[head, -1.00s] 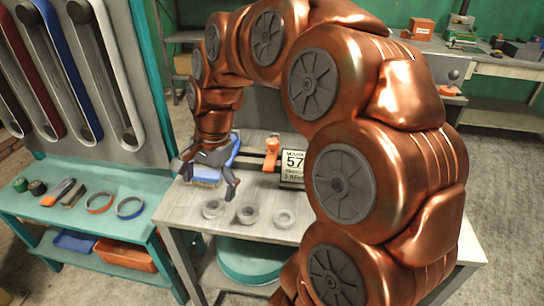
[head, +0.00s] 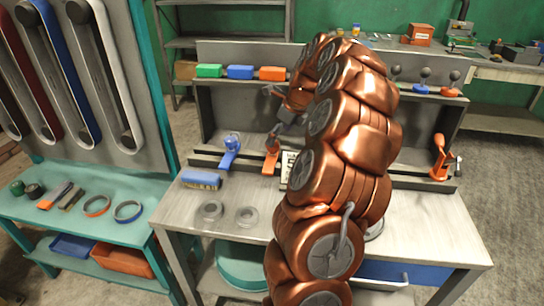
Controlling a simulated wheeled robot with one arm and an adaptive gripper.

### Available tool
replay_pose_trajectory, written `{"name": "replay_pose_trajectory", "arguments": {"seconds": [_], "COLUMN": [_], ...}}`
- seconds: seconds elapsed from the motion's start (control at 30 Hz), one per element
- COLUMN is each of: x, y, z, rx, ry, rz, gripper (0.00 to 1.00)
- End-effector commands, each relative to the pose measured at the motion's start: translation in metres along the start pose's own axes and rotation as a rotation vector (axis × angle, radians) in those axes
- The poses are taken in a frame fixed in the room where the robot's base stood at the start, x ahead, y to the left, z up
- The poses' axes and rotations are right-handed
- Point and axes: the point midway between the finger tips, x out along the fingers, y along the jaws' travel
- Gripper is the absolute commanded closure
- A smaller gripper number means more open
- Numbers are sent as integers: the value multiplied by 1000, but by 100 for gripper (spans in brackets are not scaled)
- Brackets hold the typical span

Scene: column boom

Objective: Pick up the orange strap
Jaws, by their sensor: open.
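No item is clearly recognisable as an orange strap. An orange ring (head: 97,206) lies on the teal table at the left, beside a blue ring (head: 128,210). An orange upright fixture (head: 271,160) stands at the back of the grey bench, partly covered by my arm. I cannot tell whether either is the strap. My gripper (head: 272,114) is open, small in view, in front of the bench's back panel and above the orange fixture. Nothing shows between its fingers. My arm hides part of the bench behind it.
A board with hanging dark red, blue and white loops (head: 105,75) stands at the left. The grey bench (head: 190,212) holds a blue brush (head: 201,179), grey rings (head: 211,211) and a blue fixture (head: 229,152). Coloured boxes (head: 240,72) sit on its upper shelf. Another orange fixture (head: 440,158) stands right.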

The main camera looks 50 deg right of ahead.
Motion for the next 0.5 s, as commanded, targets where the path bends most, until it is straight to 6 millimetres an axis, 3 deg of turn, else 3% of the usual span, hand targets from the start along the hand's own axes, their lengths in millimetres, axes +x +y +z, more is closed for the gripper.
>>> {"name": "replay_pose_trajectory", "arguments": {"seconds": [0.27,0.5], "x": [19,51], "y": [2,4], "z": [2,2], "rx": [-3,-4], "ry": [0,0], "rz": [3,3], "gripper": [0,0]}}
